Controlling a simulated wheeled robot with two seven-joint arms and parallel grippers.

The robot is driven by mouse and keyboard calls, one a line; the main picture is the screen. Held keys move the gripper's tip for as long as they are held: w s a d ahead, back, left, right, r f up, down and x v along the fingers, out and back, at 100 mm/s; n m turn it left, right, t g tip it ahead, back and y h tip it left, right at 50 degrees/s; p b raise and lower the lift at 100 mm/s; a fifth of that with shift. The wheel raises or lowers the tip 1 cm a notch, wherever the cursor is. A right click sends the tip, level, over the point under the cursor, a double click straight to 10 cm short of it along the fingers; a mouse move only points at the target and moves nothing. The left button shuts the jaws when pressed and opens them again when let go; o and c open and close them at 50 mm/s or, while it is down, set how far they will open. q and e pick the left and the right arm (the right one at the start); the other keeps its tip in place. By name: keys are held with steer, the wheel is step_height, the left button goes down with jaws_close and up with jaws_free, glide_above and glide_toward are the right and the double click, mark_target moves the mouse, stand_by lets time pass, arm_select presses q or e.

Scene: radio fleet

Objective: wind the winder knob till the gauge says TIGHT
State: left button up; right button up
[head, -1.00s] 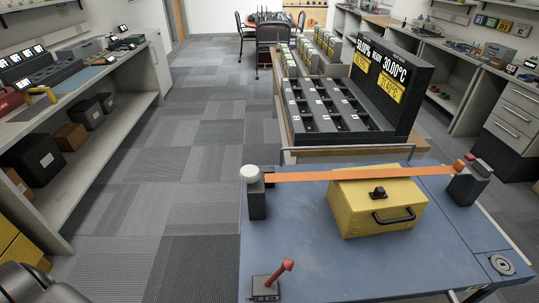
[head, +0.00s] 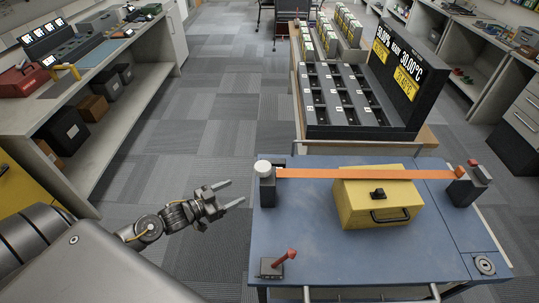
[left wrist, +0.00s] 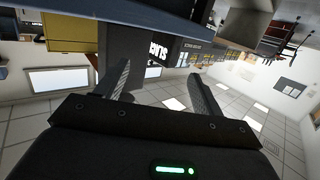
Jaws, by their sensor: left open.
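A white round knob (head: 263,167) tops a dark post (head: 267,190) at the left of the blue table (head: 330,255). A taut-looking orange strap (head: 310,173) runs from that post over a yellow case (head: 366,212) to a dark block (head: 462,191) at the right. No gauge reading TIGHT is legible. My left gripper (head: 232,193) is open and empty, left of the knob post and apart from it. Its open fingers also show in the left wrist view (left wrist: 160,75). My right gripper is not in view.
A small dark box with a red lever (head: 278,262) stands at the table's front left. A dark slotted rack (head: 340,100) with a display board (head: 395,75) stands behind the table. Shelved workbenches line both sides. Carpet floor (head: 220,130) is clear left of the table.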

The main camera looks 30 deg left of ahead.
mark_target(270, 166)
arm_select(q)
steer(key=d+r+m+h+p, duration=0.15)
steer(key=d+r+h, duration=0.25)
steer(key=r, duration=0.7)
steer(key=shift+m, duration=0.35)
steer(key=p+x, duration=0.2)
steer(key=x, duration=0.7)
steer(key=shift+d+f, duration=0.1)
steer(key=shift+f, duration=0.05)
steer(key=shift+w+d+f+p, duration=0.1)
steer(key=shift+w+d+p, duration=0.25)
steer(key=shift+w, duration=0.1)
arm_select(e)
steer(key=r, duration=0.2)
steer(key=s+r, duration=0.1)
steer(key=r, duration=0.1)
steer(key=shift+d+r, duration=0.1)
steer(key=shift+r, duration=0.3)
